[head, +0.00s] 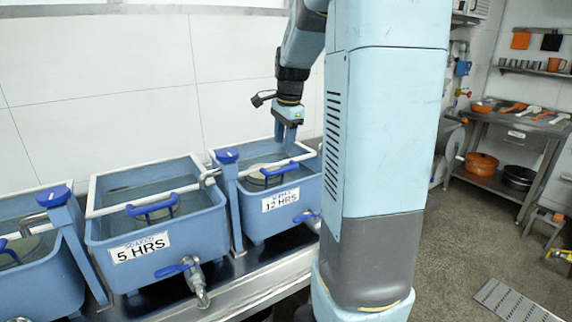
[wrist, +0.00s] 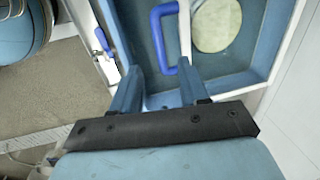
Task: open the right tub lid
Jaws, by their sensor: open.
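The right tub (head: 290,209) is blue and carries a "12 HRS" label (head: 280,200). Its lid looks clear and flat, with a blue U-shaped handle (head: 279,171) near the front. My gripper (head: 286,132) is above this tub, pointing down. In the wrist view, my gripper (wrist: 160,70) is open, with its two fingers spread. The blue handle (wrist: 157,38) shows just beyond and between the fingertips. I cannot tell whether they touch it. A round pale thing (wrist: 216,24) lies under the lid. My column hides the tub's right side in the head view.
A "5 HRS" tub (head: 158,245) and another tub (head: 40,279) stand to the left on the metal bench (head: 250,283). Taps (head: 197,282) stick out in front. A wall (head: 110,85) is close behind. A shelf unit with pans (head: 505,150) stands far right, with open floor before it.

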